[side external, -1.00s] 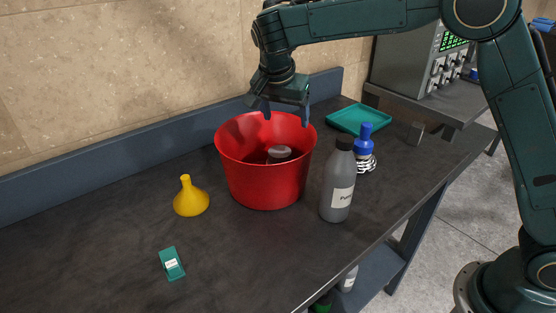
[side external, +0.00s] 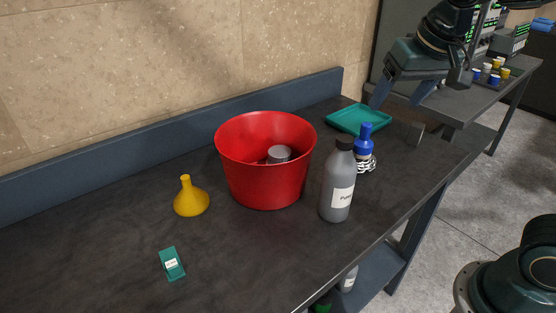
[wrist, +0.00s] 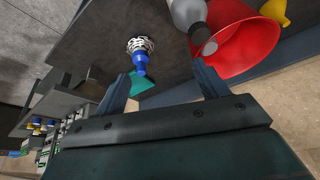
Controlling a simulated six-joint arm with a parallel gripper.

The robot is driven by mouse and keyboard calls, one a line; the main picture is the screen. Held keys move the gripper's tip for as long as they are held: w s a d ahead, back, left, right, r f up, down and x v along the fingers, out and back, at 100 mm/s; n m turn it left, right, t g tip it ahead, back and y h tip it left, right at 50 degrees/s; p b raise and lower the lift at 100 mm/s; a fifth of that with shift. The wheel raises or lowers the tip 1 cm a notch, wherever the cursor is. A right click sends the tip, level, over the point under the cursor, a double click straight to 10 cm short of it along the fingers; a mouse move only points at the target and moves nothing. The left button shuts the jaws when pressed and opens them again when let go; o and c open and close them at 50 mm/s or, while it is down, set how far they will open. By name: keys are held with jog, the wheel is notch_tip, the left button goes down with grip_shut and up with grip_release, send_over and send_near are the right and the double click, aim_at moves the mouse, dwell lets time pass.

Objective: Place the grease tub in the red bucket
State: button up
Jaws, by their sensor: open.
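The red bucket (side external: 264,180) stands upright near the middle of the workbench; it also shows in the wrist view (wrist: 258,42). A grey round tub, the grease tub by its look (side external: 279,153), sits inside the bucket, its top below the rim. The rest of it is hidden by the bucket wall. My gripper (side external: 396,105) is open and empty, to the right of the bucket and above the area of the teal tray. Its two spread fingers (wrist: 160,87) show in the wrist view with nothing between them.
A teal tray (side external: 355,119) lies at the back. A yellow funnel (side external: 191,197) and a small green box (side external: 172,264) are at left.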

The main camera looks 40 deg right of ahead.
jog(key=s+f+n+t+y, duration=0.1)
jog(key=s+f+n, duration=0.3)
jog(key=s, duration=0.9)
jog(key=shift+a+f, duration=0.2)
jog(key=shift+a, duration=0.2)
